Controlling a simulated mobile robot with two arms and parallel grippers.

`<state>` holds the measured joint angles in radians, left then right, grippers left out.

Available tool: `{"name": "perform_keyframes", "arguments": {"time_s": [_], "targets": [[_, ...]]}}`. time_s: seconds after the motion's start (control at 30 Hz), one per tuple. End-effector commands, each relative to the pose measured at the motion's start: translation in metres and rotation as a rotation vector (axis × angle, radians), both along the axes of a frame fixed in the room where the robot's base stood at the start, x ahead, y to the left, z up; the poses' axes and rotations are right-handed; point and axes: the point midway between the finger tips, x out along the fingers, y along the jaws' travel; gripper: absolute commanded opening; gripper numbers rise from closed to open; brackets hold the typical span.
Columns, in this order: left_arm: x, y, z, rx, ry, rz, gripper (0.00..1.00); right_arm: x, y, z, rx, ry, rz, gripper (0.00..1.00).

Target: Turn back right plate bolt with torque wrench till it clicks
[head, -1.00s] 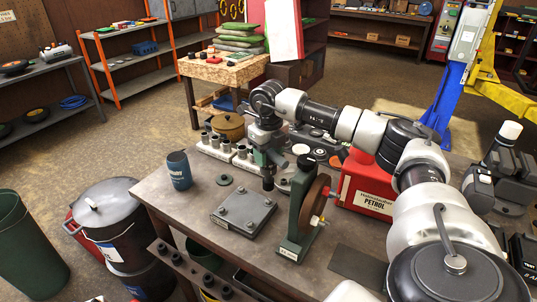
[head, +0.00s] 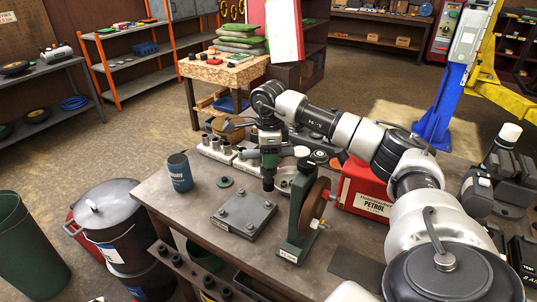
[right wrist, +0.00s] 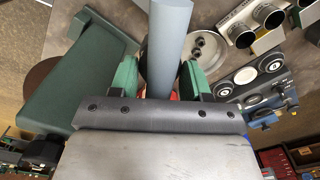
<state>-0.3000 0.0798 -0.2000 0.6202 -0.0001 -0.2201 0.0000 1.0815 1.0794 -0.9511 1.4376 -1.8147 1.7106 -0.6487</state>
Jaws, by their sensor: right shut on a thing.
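The grey metal plate (head: 236,222) lies on the workbench with a bolt near each corner. The bolt at its right corner (head: 267,205) shows beneath a dark upright socket piece (head: 268,180). I cannot tell whether the socket is seated on the bolt. My right gripper (head: 268,156) is over the plate's back right side, shut on the torque wrench, partly hidden by the gripper. In the right wrist view, the wrench's grey round shaft (right wrist: 171,40) runs up between the green finger pads (right wrist: 168,82). My left gripper is not in view.
A green stand with a brown disc (head: 301,215) is close right of the plate. A red petrol can (head: 368,190) stands beyond it. Several metal cylinders (head: 217,150) stand behind.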

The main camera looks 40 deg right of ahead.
Motion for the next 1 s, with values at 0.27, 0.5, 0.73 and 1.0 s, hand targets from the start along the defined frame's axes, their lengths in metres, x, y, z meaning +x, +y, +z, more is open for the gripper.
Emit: {"name": "perform_keyframes", "arguments": {"time_s": [0.27, 0.5, 0.73, 1.0], "targets": [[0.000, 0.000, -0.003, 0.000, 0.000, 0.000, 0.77, 0.001, -0.001, -0.001, 0.001, -0.006, 0.060, 0.02], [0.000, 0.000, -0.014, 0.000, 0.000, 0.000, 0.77, 0.001, -0.001, -0.016, 0.001, -0.006, 0.058, 0.02], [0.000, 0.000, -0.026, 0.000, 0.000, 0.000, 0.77, 0.001, -0.001, -0.033, 0.001, -0.007, 0.057, 0.02], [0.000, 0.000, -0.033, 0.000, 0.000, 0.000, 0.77, 0.001, -0.001, -0.045, 0.001, -0.007, 0.057, 0.02]]}}
